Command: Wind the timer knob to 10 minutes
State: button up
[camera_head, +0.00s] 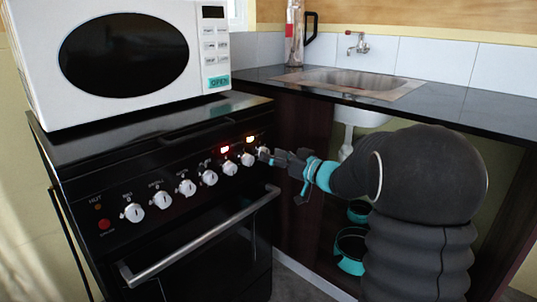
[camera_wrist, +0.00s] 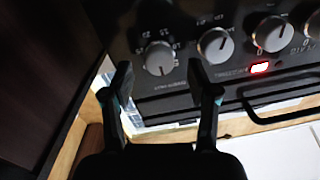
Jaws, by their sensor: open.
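The timer knob (camera_wrist: 160,58) is a round silver-grey knob with printed numbers around it on the black stove panel. It shows in the wrist view just beyond and between my fingertips. My gripper (camera_wrist: 158,78) is open, one finger on each side of the knob's line. No contact can be made out. In the head view the rightmost knob (camera_head: 263,150) is partly hidden by the tips of my gripper (camera_head: 272,157). The exact pointer setting is too small to read.
Several more silver knobs, such as one (camera_head: 209,177), line the black stove (camera_head: 150,250) panel to the left. A handle bar (camera_head: 205,240) sticks out below. A white microwave (camera_head: 125,60) stands on top. A counter with a sink (camera_head: 350,80) lies to the right.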

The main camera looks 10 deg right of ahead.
jog(key=shift+x, duration=1.05)
grip_shut()
jog(key=shift+n, duration=0.3)
jog(key=shift+s+a+n+h+b, duration=0.1)
jog(key=shift+n+h+b, duration=0.15)
jog(key=shift+n+b, duration=3.6)
jog(key=shift+a+n+h+b, duration=0.2)
jog(key=shift+n+b, duration=1.9)
jog(key=shift+n, duration=3.35)
jog(key=shift+d, duration=0.15)
